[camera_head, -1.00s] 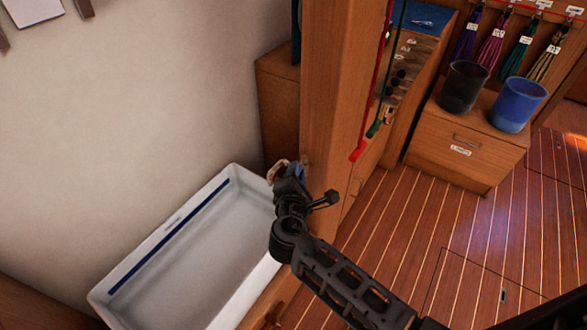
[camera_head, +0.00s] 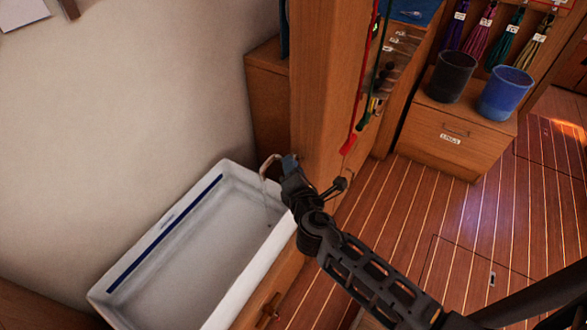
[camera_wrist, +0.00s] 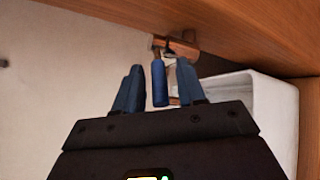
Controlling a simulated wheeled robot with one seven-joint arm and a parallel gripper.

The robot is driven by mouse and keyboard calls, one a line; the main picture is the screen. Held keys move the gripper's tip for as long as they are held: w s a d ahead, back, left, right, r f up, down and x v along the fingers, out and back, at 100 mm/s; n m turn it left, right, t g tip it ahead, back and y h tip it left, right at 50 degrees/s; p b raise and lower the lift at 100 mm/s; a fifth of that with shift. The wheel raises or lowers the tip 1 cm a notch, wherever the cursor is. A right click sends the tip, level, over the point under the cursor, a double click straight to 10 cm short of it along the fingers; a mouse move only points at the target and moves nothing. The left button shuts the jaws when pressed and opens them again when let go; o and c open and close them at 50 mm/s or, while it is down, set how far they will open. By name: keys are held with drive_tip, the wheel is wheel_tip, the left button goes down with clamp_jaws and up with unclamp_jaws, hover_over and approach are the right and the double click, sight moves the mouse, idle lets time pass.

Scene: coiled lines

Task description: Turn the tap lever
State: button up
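The tap's curved copper-coloured spout (camera_head: 267,166) stands at the far right corner of the white basin (camera_head: 151,243). A faint thin streak hangs below it; I cannot tell if it is water. My gripper (camera_head: 289,163) is at the tap, hiding most of it. In the wrist view, the blue tap lever (camera_wrist: 159,84) hangs from the copper tap body (camera_wrist: 181,47). It lies between the two blue fingers of my gripper (camera_wrist: 160,67), closer to the right finger. The fingers are apart, with a clear gap on the left; contact on the right is unclear.
A wooden post (camera_head: 328,90) stands right behind the tap. Red and green lines (camera_head: 361,80) hang beside it. A black bin (camera_head: 453,76) and a blue bin (camera_head: 505,93) stand on a wooden drawer unit. The plank floor (camera_head: 410,215) is clear.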

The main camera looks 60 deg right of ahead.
drive_tip(key=b+v, duration=0.1)
drive_tip(key=v, duration=0.6)
drive_tip(key=shift+s+a, duration=0.3)
drive_tip(key=shift+r, duration=0.1)
idle(0.3)
